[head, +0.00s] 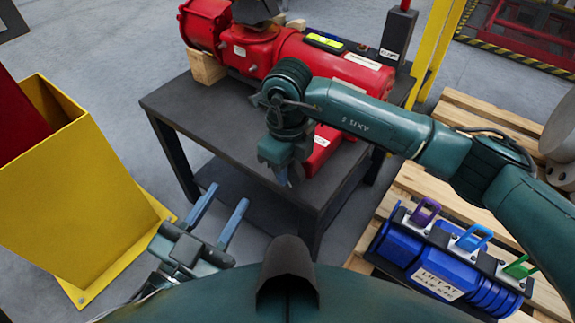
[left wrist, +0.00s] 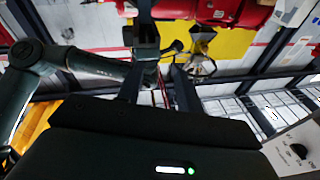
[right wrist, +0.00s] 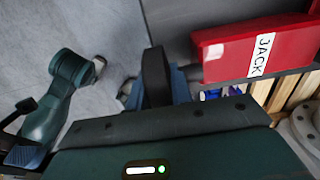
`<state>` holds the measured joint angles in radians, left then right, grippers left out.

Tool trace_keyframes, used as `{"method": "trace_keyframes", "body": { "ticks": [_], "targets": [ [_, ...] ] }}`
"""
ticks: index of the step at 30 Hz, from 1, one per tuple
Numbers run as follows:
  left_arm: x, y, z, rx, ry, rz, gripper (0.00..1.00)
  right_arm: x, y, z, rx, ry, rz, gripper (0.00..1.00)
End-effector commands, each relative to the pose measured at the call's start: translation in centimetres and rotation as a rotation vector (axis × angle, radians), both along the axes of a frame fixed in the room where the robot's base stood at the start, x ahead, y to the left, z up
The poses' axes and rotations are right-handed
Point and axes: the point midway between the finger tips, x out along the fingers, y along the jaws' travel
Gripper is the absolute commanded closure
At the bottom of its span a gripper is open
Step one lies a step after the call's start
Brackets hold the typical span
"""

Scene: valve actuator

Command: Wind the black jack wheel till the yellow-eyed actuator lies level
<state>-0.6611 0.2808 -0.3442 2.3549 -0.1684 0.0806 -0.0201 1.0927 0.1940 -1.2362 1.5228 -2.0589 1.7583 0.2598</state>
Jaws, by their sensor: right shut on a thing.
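The red actuator (head: 290,55) lies on the dark table. A level with a yellow-green window (head: 325,41) sits on it; I cannot read its bubble or make out a yellow eye. The red jack (head: 322,146) is partly behind my right arm; its "JACK" label shows in the right wrist view (right wrist: 260,50). My right gripper (head: 290,172) is at the table's near side, shut on the black jack wheel (right wrist: 155,78), seen edge-on between the fingers. My left gripper (head: 228,195) is open and empty, low left of the table.
A wooden block (head: 206,66) is under the actuator's left end. The dark table (head: 185,108) has bare top at left. A yellow bin (head: 70,190) stands left. A pallet (head: 425,190) at right carries a blue unit (head: 430,262) with purple, blue and green eyes. Yellow posts (head: 437,45) stand behind.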

Motion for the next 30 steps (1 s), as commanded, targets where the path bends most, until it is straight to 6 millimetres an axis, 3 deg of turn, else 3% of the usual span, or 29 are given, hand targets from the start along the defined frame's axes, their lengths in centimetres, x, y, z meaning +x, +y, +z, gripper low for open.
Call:
{"method": "trace_keyframes", "body": {
  "ticks": [8,18,25,30],
  "targets": [
    [0.0,0.0,-0.5,-0.005,0.005,-0.001,0.64,0.0,-0.1,-0.1,0.029,-0.023,0.001,1.0],
    [0.2,-0.5,-1.2,-0.077,0.003,-0.025,0.64,-0.1,-0.3,-0.6,0.2,-0.148,0.001,1.0],
    [0.2,-1.1,-0.5,-0.156,-0.025,-0.074,0.64,-0.2,-0.4,-0.8,0.339,-0.248,0.001,1.0],
    [1.3,-0.6,2.5,-0.122,-0.251,-0.088,0.64,-0.3,-0.4,-0.7,0.419,-0.307,0.001,1.0]
  ]
}}
